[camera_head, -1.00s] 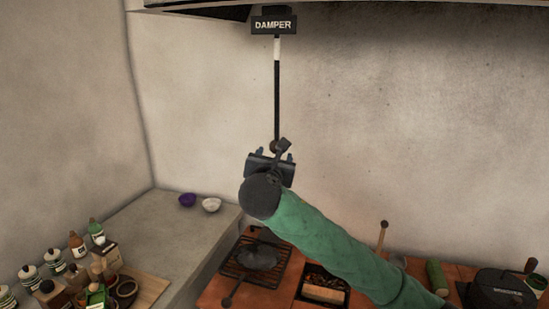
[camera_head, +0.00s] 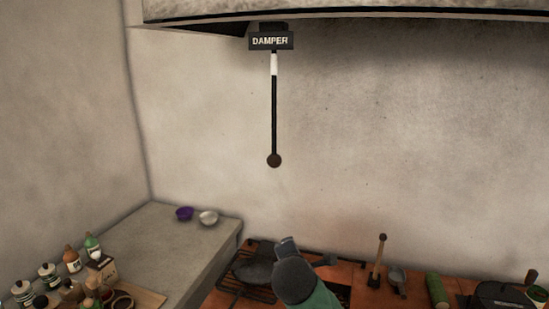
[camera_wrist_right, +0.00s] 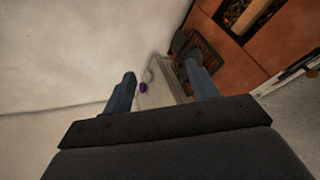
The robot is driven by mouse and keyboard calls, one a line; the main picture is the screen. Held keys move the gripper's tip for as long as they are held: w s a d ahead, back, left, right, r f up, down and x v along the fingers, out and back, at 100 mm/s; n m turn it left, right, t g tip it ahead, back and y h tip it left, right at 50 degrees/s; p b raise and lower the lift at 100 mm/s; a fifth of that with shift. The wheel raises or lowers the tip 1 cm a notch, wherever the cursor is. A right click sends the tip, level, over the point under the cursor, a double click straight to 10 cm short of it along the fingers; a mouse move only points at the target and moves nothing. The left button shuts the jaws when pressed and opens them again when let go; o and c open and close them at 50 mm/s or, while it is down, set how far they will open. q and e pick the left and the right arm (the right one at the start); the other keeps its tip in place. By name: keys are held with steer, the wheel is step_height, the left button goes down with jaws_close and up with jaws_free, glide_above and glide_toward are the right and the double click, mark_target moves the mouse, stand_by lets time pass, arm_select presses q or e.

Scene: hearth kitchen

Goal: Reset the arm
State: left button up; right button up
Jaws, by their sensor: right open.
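My right arm comes in from the bottom of the head view, with its dark wrist low in front of the stove top. The gripper (camera_head: 287,243) is mostly hidden behind the wrist there. In the right wrist view its two fingers (camera_wrist_right: 160,90) are spread apart with nothing between them, so it is open and empty. The damper rod (camera_head: 275,110) hangs from the hood with a round brown knob (camera_head: 274,160) at its lower end. The gripper is below the knob and apart from it. My left gripper is not in view.
A purple bowl (camera_head: 184,213) and a white bowl (camera_head: 208,218) stand on the grey counter (camera_head: 165,245). Several jars and bottles crowd the lower left. A dark pan (camera_head: 256,270) on a grate is close to my wrist. A black lidded pot (camera_head: 497,295) is at right.

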steer(key=s+d+f+m+g, duration=0.35)
steer(key=s+f+m, duration=0.35)
steer(key=f, duration=0.5)
steer(key=s+d+f+m+g, duration=0.2)
steer(key=s+d+f+m, duration=0.3)
steer(key=s, duration=0.5)
steer(key=s+d+f+m+g+y, duration=0.15)
steer(key=s+d+f+m, duration=0.25)
steer(key=s+f, duration=0.45)
steer(key=s+d+f+m+g+h, duration=0.15)
steer(key=s+d+f+m, duration=0.3)
steer(key=s, duration=0.65)
step_height(320, 180, down, 28)
steer(key=w+a+g+y+b, duration=0.1)
steer(key=w+a+g+b, duration=0.1)
arm_select(q)
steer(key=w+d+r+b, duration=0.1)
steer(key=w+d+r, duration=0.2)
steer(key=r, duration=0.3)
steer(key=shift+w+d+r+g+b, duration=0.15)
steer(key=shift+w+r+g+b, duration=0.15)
steer(key=shift+b, duration=0.05)
arm_select(e)
steer(key=s+f, duration=0.4)
steer(key=f, duration=0.7)
steer(key=s+f, duration=0.4)
steer(key=f, duration=0.8)
steer(key=shift+s+f, duration=0.2)
steer(key=shift+f, duration=0.1)
